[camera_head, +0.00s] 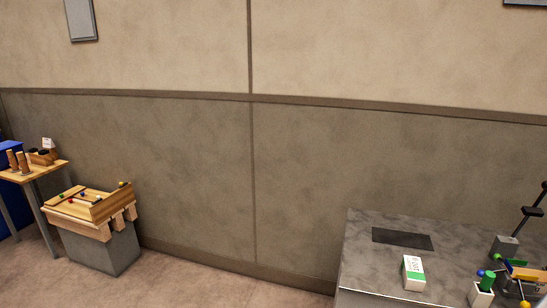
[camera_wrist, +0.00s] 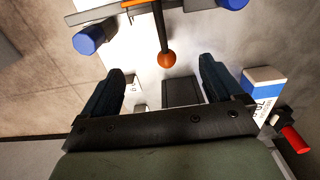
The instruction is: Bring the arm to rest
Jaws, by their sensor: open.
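My gripper (camera_wrist: 163,75) shows in the wrist view with its two dark fingers spread wide apart. Nothing is gripped between them. Beyond the fingers lies a pale grey surface with a dark rectangle (camera_wrist: 182,92) on it. A black rod ending in an orange ball (camera_wrist: 168,59) reaches into the space ahead of the fingers. I cannot make out my gripper in the head view.
A wooden tray (camera_head: 85,210) stands on a grey block at left.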

